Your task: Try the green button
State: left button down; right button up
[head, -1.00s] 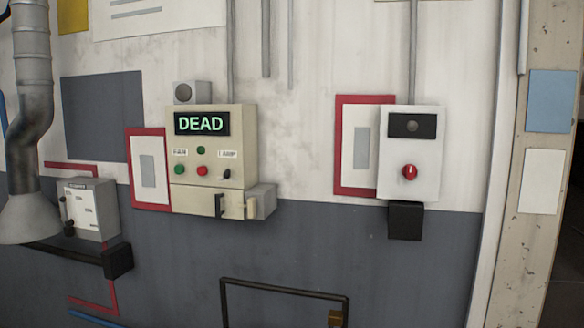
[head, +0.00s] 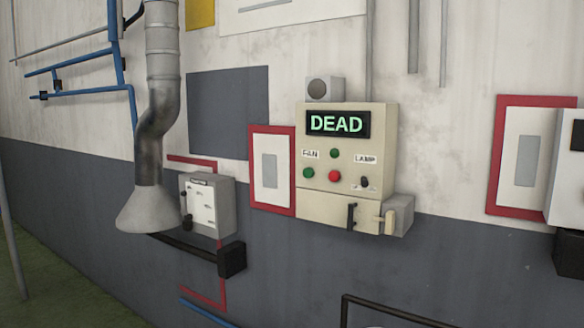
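A beige control box (head: 347,192) is fixed to the wall right of the middle in the head view. Its display (head: 338,123) reads DEAD in green letters. A green button (head: 308,173) sits under the FAN label, left of a red button (head: 334,176). Another small green round part (head: 334,153) sits above the red one; I cannot tell if it is a button or a lamp. A black switch (head: 364,183) is under the LAMP label. Neither of my grippers is in view.
A grey box (head: 208,203) and a flared duct (head: 150,208) are on the wall to the left. A dark rail (head: 395,310) stands in front, below the control box. A white box (head: 567,170) is at the right edge. Green floor shows at lower left.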

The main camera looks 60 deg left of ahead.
aim_at(308, 173)
jog(key=j, duration=2.95)
